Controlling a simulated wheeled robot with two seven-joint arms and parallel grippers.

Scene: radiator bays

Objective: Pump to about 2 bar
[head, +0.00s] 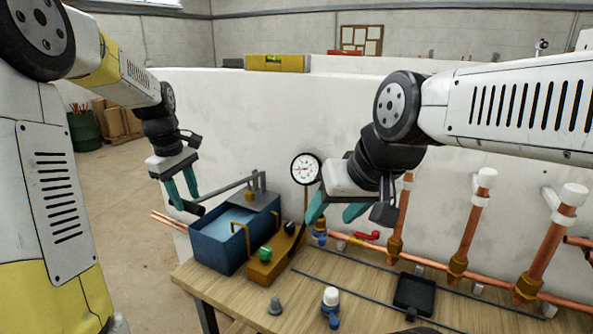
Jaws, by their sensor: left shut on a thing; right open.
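A blue test pump tank (212,247) holding water stands at the left end of the wooden bench. Its grey lever (226,190) slopes down to the left to a black handle. My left gripper (184,203) is shut on the handle end of the lever, left of the tank. A round white pressure gauge (306,168) stands behind the bench; its reading is too small to tell. My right gripper (332,217) is open and empty, in front of the wall just right of the gauge. A brass block (270,262) with a green knob (265,254) sits beside the tank.
Copper pipes (467,232) with white caps rise along the wall at right. A red-handled valve (368,235) lies on the pipe run.

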